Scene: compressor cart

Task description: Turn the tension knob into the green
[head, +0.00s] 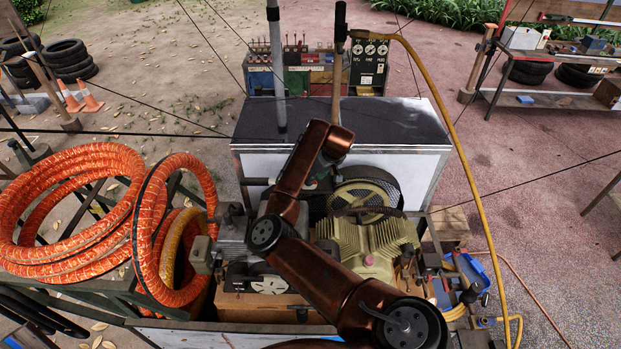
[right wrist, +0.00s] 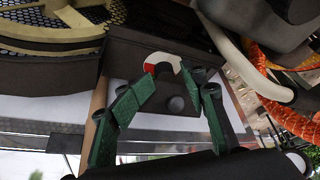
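In the right wrist view, a curved dial (right wrist: 164,59) with white and red parts shows on a dark box, just beyond my fingertips; no green part of it is clear. A small rounded dark grey knob-like piece (right wrist: 176,103) shows between the fingers, and I cannot tell whether it is the tension knob. My right gripper (right wrist: 169,84) is open, its green-padded fingers apart on either side with nothing visibly gripped. In the head view my right gripper (head: 317,182) is mostly hidden behind my arm, left of the belt guard (head: 366,192). My left gripper is not in view.
The olive compressor pump (head: 370,245) is right of my right arm. Orange hose coils (head: 75,225) lie at the left. A yellow hose (head: 465,170) hangs at the right. The dark tank top (head: 400,125) behind is mostly clear, with a grey pipe (head: 277,70) rising there.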

